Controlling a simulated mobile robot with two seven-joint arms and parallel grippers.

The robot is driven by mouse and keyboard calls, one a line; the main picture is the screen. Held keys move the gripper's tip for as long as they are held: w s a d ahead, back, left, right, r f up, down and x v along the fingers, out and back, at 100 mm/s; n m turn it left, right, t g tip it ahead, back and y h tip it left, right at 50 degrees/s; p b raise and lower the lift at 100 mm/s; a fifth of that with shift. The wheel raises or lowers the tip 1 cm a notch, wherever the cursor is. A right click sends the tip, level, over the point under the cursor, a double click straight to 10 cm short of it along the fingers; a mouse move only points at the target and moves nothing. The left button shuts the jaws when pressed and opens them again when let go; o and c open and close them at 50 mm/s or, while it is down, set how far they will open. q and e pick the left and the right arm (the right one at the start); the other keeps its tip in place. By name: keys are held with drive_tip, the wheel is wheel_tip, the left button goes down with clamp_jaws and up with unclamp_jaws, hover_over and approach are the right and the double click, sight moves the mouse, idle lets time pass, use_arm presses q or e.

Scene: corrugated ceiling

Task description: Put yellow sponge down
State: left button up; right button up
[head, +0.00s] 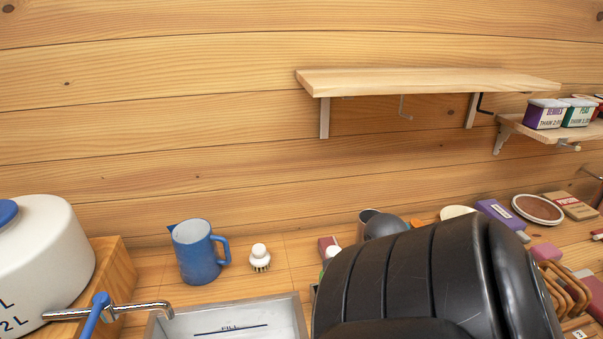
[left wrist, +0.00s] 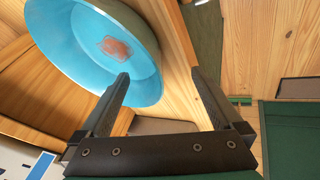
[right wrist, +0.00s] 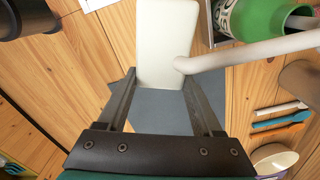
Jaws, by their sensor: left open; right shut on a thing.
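In the right wrist view my right gripper (right wrist: 162,82) is shut on a pale cream block (right wrist: 166,35), which I take to be the yellow sponge. Its colour looks washed out, and its near end lies between the fingertips. A grey flat surface (right wrist: 160,108) shows below and behind it. In the left wrist view my left gripper (left wrist: 160,74) is open and empty. It points at a light blue round basin (left wrist: 90,48) with a reddish-brown patch inside. Neither gripper nor the sponge shows in the head view.
The head view shows a metal sink (head: 230,320), a tap (head: 140,310), a blue jug (head: 197,252) and a small brush (head: 260,258). Boxes crowd the counter's right side. A white tube (right wrist: 250,52) and a green container (right wrist: 255,18) are close right of the cream block.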

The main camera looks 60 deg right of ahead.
wheel_tip(320, 180, down, 10)
drive_tip(key=shift+r, duration=0.1)
idle(0.4)
drive_tip(key=o, duration=1.4)
drive_tip(key=shift+f, duration=0.2)
drive_tip(key=shift+o, duration=0.2)
drive_tip(key=shift+r, duration=0.1)
wheel_tip(320, 180, up, 12)
drive_tip(key=shift+r, duration=0.1)
drive_tip(key=shift+o, duration=0.2)
